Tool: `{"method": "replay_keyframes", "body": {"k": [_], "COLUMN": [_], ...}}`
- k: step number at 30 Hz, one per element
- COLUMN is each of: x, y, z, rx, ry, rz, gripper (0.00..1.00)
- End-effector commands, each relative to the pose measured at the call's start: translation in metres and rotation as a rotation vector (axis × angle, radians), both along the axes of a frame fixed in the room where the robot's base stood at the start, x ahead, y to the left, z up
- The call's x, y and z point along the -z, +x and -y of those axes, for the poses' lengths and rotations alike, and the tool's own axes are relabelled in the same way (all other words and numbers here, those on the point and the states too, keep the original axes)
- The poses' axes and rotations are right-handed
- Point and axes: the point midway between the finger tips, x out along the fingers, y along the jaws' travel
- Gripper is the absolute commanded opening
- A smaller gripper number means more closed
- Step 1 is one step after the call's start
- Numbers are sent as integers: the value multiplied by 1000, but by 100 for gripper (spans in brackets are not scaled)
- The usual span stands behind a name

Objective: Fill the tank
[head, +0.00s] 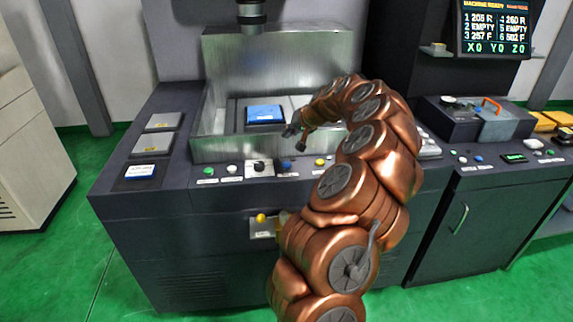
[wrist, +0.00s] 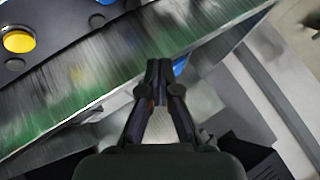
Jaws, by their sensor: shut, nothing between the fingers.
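The tank (head: 285,60) is a metal-walled tray on top of the dark machine; its low front wall and tall back wall show in the head view. A blue block (head: 265,114) sits on a dark fixture inside it. The tank's front wall (wrist: 90,98) crosses the wrist view diagonally. My gripper (head: 291,129) is at the front wall of the tank, right of the blue block; its fingers (wrist: 158,68) are closed together and empty in the wrist view. I cannot tell whether they touch the wall. No liquid is visible in the tank.
The front panel carries a green button (head: 208,171), a black knob (head: 258,167), a blue button (head: 286,165) and a yellow button (head: 320,162). A yellow knob (head: 261,217) sits lower on the front. A display (head: 494,29) reads "MACHINE READY". A spindle head (head: 251,14) hangs above the tank.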

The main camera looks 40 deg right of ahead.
Motion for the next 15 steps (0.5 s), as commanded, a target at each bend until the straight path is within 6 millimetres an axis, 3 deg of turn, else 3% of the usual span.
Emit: {"method": "replay_keyframes", "body": {"k": [15], "x": [8], "y": [0], "z": [-1], "rx": [-3], "ry": [1], "rz": [-1], "gripper": [0]}}
